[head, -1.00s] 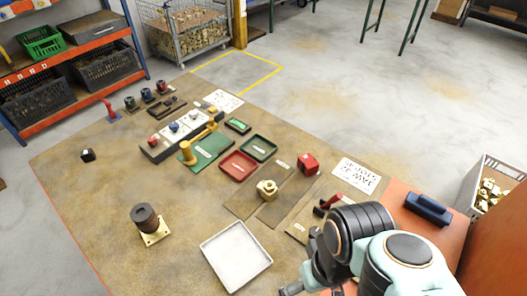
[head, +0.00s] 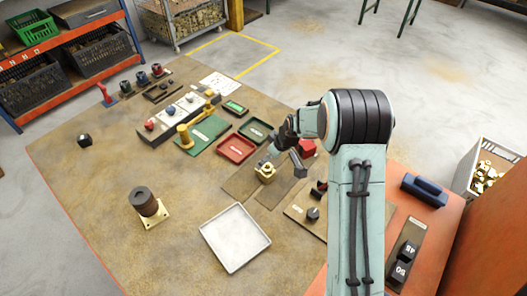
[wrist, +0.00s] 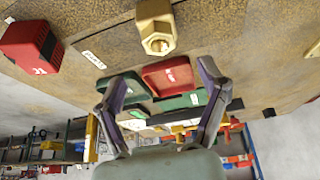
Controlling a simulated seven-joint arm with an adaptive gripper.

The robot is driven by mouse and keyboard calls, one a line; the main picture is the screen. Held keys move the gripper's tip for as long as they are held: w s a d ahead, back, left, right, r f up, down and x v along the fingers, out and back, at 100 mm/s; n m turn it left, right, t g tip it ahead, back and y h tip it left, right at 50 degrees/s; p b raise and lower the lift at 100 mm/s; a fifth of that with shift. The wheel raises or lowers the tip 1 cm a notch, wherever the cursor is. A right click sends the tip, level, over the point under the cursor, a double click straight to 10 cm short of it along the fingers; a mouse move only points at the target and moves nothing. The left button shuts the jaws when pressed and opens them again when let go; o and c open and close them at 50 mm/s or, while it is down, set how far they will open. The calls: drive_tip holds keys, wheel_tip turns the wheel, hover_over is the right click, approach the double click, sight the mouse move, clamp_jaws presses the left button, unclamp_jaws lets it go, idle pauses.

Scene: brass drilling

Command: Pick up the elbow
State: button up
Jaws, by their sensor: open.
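The elbow is most likely the brass fitting (head: 265,170) with a hex body, which stands on a dark strip on the brown table. In the wrist view the brass fitting (wrist: 156,28) shows at the top middle, with a round opening facing the camera. My gripper (head: 284,156) is beside and just above it, on its right and far side in the head view. In the wrist view my gripper (wrist: 160,85) has its two fingers spread wide, with nothing between them. The fitting lies beyond the fingertips.
A red block (head: 308,147) stands close to my gripper; it also shows in the wrist view (wrist: 30,45). Red (head: 236,149) and green (head: 256,130) trays lie behind the fitting. A white tray (head: 234,238) is in front. A dark cylinder (head: 144,201) stands at left.

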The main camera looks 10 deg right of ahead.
sight(264, 170)
drive_tip(key=x, duration=0.5)
drive_tip(key=s+x, duration=0.1)
drive_tip(key=x, duration=0.1)
drive_tip(key=shift+d+f, duration=0.1)
drive_tip(key=shift+f, duration=0.5)
drive_tip(key=shift+w, duration=0.1)
drive_tip(key=c, duration=1.3)
